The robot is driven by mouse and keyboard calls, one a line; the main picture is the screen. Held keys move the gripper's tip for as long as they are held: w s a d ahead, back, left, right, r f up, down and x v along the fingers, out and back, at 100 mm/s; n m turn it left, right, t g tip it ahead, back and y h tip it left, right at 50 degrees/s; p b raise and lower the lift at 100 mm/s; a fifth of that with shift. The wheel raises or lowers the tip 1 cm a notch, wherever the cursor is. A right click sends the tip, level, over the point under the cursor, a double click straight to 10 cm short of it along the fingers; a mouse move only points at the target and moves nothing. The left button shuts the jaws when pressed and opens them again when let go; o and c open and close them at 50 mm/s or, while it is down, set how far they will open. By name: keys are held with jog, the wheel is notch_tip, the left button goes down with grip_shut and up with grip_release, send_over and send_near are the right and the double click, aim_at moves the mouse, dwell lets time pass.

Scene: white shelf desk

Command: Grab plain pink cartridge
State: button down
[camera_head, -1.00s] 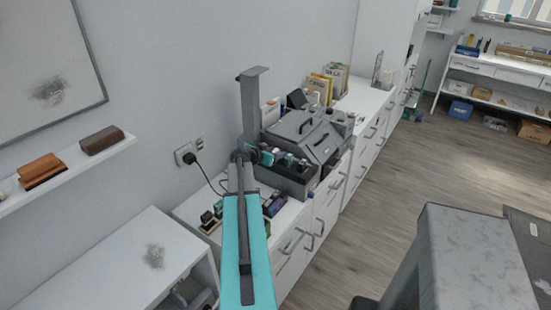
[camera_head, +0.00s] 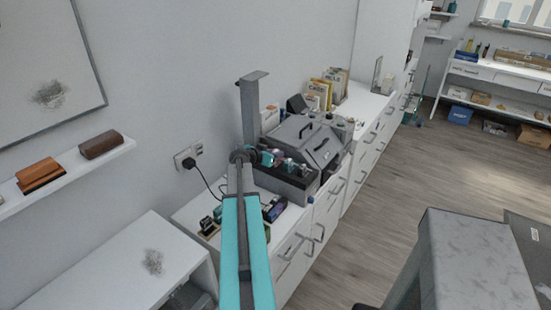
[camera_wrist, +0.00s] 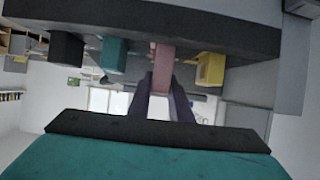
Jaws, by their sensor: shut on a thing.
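The pink cartridge (camera_wrist: 163,60) is in the middle of the wrist view, in a row below a dark bar-like holder (camera_wrist: 230,38). The two dark fingers of my gripper (camera_wrist: 161,82) close on its lower end, which is partly hidden between them. A teal cartridge (camera_wrist: 114,55) and a black one (camera_wrist: 66,48) are to its left, and a yellow one (camera_wrist: 210,68) to its right, all apart from the fingers. In the head view, my gripper is at the dark cartridge tray (camera_head: 285,184) in front of the grey machine, too small to make out its fingers.
The grey machine (camera_head: 318,143) stands on the white cabinet beside the tray. Small dark items (camera_head: 210,222) and a purple box (camera_head: 274,208) lie nearer. Books (camera_head: 325,90) stand behind. A wall socket with a cable (camera_head: 188,158) is at the left.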

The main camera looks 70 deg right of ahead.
jog(key=shift+r+b, duration=0.95)
jog(key=shift+r, duration=3)
